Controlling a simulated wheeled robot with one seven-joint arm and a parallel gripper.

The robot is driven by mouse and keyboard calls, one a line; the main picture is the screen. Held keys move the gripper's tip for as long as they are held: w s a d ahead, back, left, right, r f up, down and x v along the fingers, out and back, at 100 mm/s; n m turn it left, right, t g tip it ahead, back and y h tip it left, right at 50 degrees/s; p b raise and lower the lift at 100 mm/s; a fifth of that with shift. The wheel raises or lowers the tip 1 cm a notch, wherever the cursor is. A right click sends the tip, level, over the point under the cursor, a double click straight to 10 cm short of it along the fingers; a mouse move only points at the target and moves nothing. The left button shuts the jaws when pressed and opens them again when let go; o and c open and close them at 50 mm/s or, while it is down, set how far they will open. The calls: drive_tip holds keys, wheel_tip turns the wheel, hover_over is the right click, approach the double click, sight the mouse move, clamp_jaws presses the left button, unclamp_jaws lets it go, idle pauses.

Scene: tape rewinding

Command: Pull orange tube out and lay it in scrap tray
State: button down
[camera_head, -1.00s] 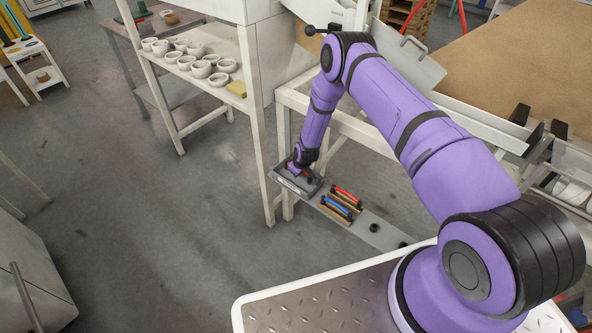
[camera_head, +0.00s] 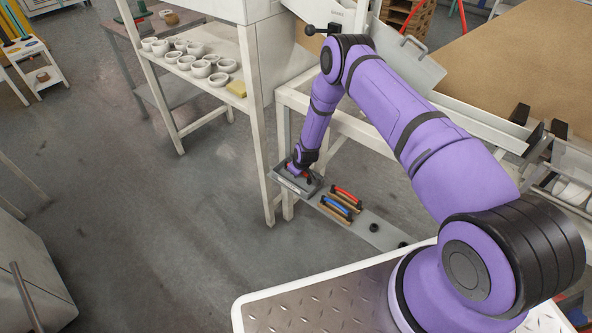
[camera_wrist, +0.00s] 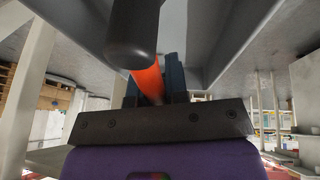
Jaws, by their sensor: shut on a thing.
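The orange tube (camera_wrist: 148,80) shows in the wrist view, with a dark rounded end cap (camera_wrist: 133,30) close to the camera. My gripper (camera_wrist: 155,86) is shut on the tube. In the head view my gripper (camera_head: 297,171) is low, at the grey scrap tray (camera_head: 288,181). The tray has a pale label on its front. In the wrist view, grey tray walls (camera_wrist: 205,45) surround the tube's end. The head view does not clearly show the orange tube, and I cannot tell whether it touches the tray floor.
A red-topped piece (camera_head: 347,192) and a blue-topped piece (camera_head: 337,205) sit on wooden holders right of the tray, on a narrow grey shelf (camera_head: 377,232). White frame legs (camera_head: 263,150) stand close behind and left of the tray. White bowls (camera_head: 187,62) stand on a shelf farther away.

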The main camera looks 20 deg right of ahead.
drive_tip(key=shift+f, duration=0.75)
idle(0.3)
drive_tip(key=c, duration=1.1)
unclamp_jaws()
drive_tip(key=shift+o, duration=0.2)
drive_tip(key=shift+r, duration=0.1)
drive_tip(key=v, duration=1)
drive_tip(key=shift+s+r, duration=0.25)
